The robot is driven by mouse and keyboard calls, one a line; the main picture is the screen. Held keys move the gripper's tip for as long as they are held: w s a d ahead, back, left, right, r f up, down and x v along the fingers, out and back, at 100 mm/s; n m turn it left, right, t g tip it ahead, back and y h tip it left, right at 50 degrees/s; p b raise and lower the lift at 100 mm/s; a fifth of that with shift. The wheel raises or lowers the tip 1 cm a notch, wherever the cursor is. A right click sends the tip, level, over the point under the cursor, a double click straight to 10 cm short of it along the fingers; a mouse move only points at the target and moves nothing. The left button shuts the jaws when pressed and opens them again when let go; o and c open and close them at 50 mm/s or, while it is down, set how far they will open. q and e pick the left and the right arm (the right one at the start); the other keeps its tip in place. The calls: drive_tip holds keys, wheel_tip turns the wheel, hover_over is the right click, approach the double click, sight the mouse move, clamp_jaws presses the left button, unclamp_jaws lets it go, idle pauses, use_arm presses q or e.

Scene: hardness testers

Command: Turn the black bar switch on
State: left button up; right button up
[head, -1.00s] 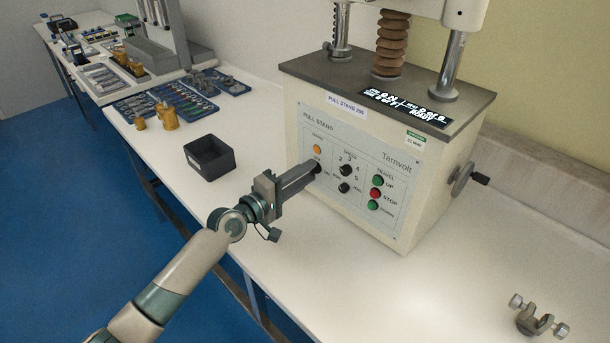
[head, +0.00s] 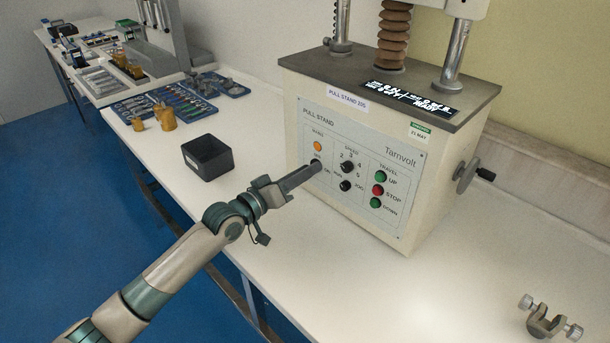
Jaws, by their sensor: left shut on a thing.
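The black bar switch (head: 316,162) is on the left of the pull stand's front panel (head: 402,229), just below an orange lamp (head: 318,146). My left gripper (head: 315,167) reaches in from the lower left, with its fingertips at the switch. It is shut on the switch, and the fingers hide much of it. The switch's exact angle is hard to make out. An "ON" label shows just right of the fingertips. My right gripper is not in view.
Beside the switch are a speed knob (head: 347,167), a smaller black knob (head: 345,186) and green, red and green travel buttons (head: 378,190). A black bin (head: 208,158) stands left of the stand. A metal clamp (head: 549,320) lies at the lower right. The bench front is clear.

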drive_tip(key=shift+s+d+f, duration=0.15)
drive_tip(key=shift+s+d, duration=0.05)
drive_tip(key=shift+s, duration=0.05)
use_arm(q)
drive_tip(key=m, duration=0.7)
drive_tip(key=shift+f, duration=0.15)
drive_tip(key=shift+m, duration=0.3)
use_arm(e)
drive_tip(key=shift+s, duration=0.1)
use_arm(q)
drive_tip(key=o, duration=1)
drive_tip(key=shift+o, duration=0.2)
drive_tip(key=shift+s, duration=0.1)
